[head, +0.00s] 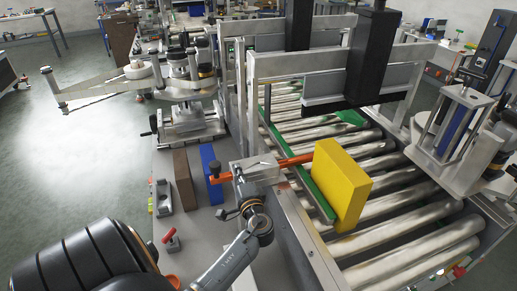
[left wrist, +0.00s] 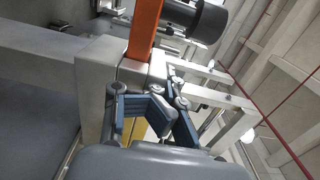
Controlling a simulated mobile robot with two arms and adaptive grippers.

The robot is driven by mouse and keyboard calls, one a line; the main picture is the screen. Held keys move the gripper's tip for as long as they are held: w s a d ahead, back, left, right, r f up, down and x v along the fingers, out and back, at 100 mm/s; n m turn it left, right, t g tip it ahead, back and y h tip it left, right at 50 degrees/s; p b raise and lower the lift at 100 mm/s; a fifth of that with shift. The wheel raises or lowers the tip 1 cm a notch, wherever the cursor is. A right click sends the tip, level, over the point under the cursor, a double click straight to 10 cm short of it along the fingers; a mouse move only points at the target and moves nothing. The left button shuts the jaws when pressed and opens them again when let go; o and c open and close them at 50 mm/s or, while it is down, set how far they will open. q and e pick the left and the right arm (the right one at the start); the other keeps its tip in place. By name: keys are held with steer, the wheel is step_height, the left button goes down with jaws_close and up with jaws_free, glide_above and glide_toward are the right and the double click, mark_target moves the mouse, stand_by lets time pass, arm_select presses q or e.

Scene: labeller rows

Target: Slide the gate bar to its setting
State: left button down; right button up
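The orange gate bar (head: 294,161) runs through a silver clamp block (head: 258,174) and ends in a red tip (head: 221,178) on the left. Its right end reaches over the green guide rail (head: 310,190) to the yellow box (head: 341,185). My left gripper (head: 254,205) is just below and in front of the clamp block. In the left wrist view, the orange bar (left wrist: 144,28) lies beyond the gripper's blue-grey fingers (left wrist: 153,92). The fingers are angled inward and overlap the block behind; what lies between them is unclear. My right gripper is not seen.
The yellow box stands on the roller conveyor (head: 400,225). A blue block (head: 211,174) and a brown block (head: 184,180) stand left of the clamp block. A small red-handled clamp (head: 170,237) is nearer. A metal frame (head: 290,62) spans the conveyor behind.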

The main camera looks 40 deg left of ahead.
mark_target(223, 176)
arm_select(q)
steer(key=shift+s+a+f, duration=0.2)
steer(key=shift+s+a, duration=0.15)
steer(key=shift+s, duration=0.4)
steer(key=shift+s+a+f, duration=0.15)
steer(key=shift+s+a, duration=0.2)
steer(key=shift+s, duration=0.35)
steer(key=shift+s+a, duration=0.3)
steer(key=shift+a, duration=0.05)
steer(key=shift+s+r, duration=0.1)
steer(key=shift+s, duration=0.1)
steer(key=shift+s+a+p, duration=0.1)
steer(key=shift+s+p, duration=0.05)
steer(key=shift+p, duration=0.15)
steer(key=shift+s+a, duration=0.25)
steer(key=shift+s, duration=0.3)
steer(key=shift+s+a, duration=0.4)
steer(key=shift+s, duration=0.35)
steer(key=shift+s+a, duration=0.35)
steer(key=shift+s, duration=0.35)
steer(key=shift+s+a, duration=0.15)
steer(key=shift+s, duration=0.1)
